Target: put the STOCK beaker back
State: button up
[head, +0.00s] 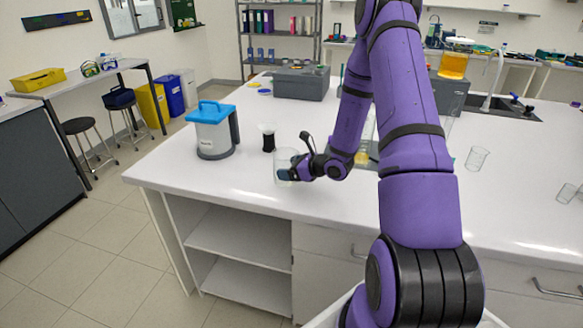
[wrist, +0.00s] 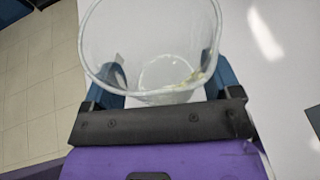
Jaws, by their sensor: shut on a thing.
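A clear beaker (wrist: 150,45) fills the upper middle of the wrist view, with a yellowish smear on its inner right wall. No label on it can be read. My gripper (wrist: 160,85) is shut on this beaker, with a blue finger on each side. In the head view my gripper (head: 289,172) holds the clear beaker (head: 285,156) upright at the left front part of the white bench (head: 240,186). I cannot tell whether the beaker's base touches the bench top.
A white jug with a blue lid (head: 212,132) stands to the left of the beaker. A small black-based item (head: 268,138) is just behind it. A grey box (head: 301,83) is farther back. Empty clear beakers (head: 476,158) and (head: 567,193) stand at the right.

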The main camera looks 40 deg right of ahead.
jog(key=shift+f, duration=0.4)
jog(key=o, duration=0.9)
jog(key=shift+f, duration=0.15)
